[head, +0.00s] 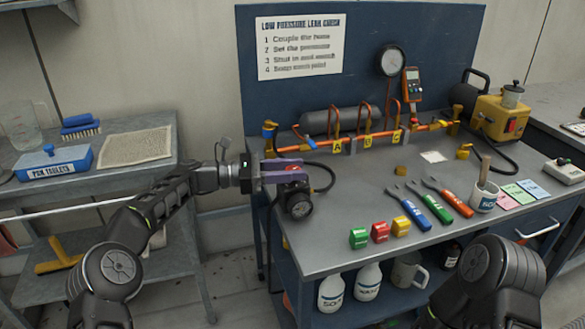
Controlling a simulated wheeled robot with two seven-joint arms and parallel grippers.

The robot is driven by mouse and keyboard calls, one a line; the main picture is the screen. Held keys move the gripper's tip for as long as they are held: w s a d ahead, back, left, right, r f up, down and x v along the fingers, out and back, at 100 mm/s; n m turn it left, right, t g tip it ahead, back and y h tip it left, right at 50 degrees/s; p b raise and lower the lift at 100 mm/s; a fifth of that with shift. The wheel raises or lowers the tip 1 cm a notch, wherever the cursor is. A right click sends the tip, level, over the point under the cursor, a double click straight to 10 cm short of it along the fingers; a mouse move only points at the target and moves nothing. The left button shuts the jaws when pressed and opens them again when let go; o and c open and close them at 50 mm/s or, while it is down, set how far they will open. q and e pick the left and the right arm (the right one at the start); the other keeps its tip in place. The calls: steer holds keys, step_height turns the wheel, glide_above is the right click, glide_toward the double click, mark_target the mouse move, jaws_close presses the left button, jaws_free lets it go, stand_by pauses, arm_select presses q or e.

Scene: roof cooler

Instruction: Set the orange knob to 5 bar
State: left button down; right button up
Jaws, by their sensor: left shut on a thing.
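My left gripper (297,170), with purple fingers, reaches in from the left to the front left corner of the bench. It is shut on a small orange-red part, which I take to be the orange knob; the fingers hide most of it. A round black gauge-like body (299,206) is just below the fingers, with its dial too small and dark to read. A black hose runs beside it. Another round gauge (391,61) with a pale face stands at the back; its reading is not legible. My right gripper is out of view.
An instruction sheet (299,46) hangs behind. The bench's middle is partly clear.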

arm_select(q)
steer(key=c, duration=0.9)
jaws_free()
steer(key=shift+d, duration=0.1)
steer(key=shift+c, duration=0.2)
steer(key=s+a, duration=0.1)
steer(key=a, duration=0.6)
steer(key=shift+a, duration=0.4)
